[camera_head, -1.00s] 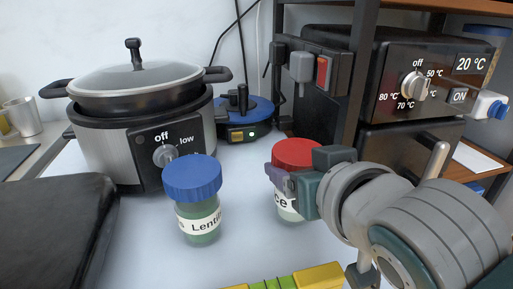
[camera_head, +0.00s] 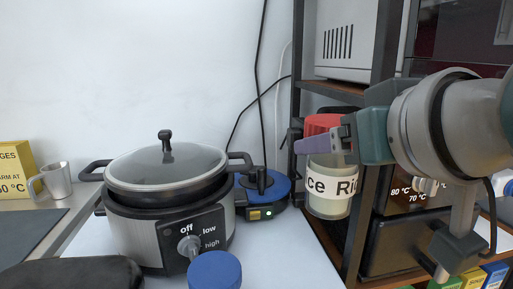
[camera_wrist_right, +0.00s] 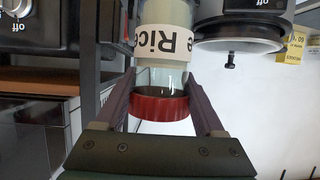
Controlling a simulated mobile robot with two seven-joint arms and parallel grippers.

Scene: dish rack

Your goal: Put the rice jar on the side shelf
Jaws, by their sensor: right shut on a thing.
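The rice jar (camera_head: 330,187) has a red lid, clear walls and a white label reading "Rice". It hangs upright in the air. My right gripper (camera_head: 322,142) is shut on it at the red lid. The right wrist view also shows the jar (camera_wrist_right: 163,45) between the two fingers (camera_wrist_right: 162,92). The side shelf is a dark-framed rack with wooden boards (camera_head: 338,92) at the right. The jar appears in front of its posts; the distance between them is hard to tell. My left gripper is not in view.
A slow cooker (camera_head: 165,235) stands on the white counter (camera_head: 285,262), with a blue-lidded jar (camera_head: 214,270) in front and a blue device (camera_head: 263,196) behind. A grey appliance (camera_head: 345,45) sits on the upper board. A black oven unit (camera_head: 395,245) and small boxes (camera_head: 472,280) are lower right.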

